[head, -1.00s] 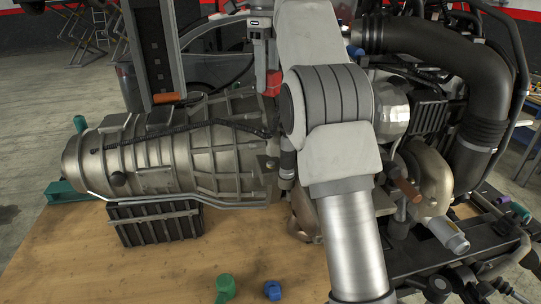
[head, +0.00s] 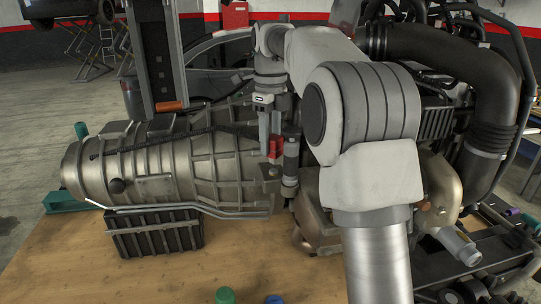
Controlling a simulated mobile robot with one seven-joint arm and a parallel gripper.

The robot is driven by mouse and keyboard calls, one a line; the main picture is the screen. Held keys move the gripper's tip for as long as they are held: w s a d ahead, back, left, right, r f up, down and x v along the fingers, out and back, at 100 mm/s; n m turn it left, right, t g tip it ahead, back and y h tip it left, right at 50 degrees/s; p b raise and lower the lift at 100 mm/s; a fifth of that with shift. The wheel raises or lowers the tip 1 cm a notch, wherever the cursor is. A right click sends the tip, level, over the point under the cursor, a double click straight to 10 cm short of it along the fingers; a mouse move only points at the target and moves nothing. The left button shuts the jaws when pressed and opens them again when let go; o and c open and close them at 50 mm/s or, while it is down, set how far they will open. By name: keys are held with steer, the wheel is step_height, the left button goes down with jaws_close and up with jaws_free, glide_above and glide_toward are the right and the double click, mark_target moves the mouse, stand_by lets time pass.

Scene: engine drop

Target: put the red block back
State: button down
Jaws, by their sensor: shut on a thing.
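The red block (head: 276,147) is small and shows near the middle of the head view. My gripper (head: 269,138) points down and is shut on it. The block is beside the right end of the grey metal gearbox (head: 160,170), in front of or close to a dark upright cylinder (head: 291,155). I cannot tell whether the block touches the gearbox or the cylinder. The lower part of the fingers is partly hidden by the block.
The engine (head: 440,190) with its thick black hose (head: 480,120) fills the right side, partly behind my arm. A black ribbed crate (head: 158,235) is under the gearbox. A green piece (head: 225,296) and a blue piece (head: 274,299) are at the wooden table's (head: 150,280) front.

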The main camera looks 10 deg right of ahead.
mark_target(271, 155)
steer(key=shift+f+p, duration=0.35)
steer(key=shift+f, duration=1.45)
steer(key=shift+f, duration=0.15)
steer(key=shift+f, duration=0.1)
steer(key=shift+c, duration=2.1)
jaws_free()
steer(key=shift+b, duration=0.4)
step_height(271, 155, up, 18)
steer(key=s+p, duration=0.1)
steer(key=p, duration=0.2)
steer(key=shift+d+f, duration=0.25)
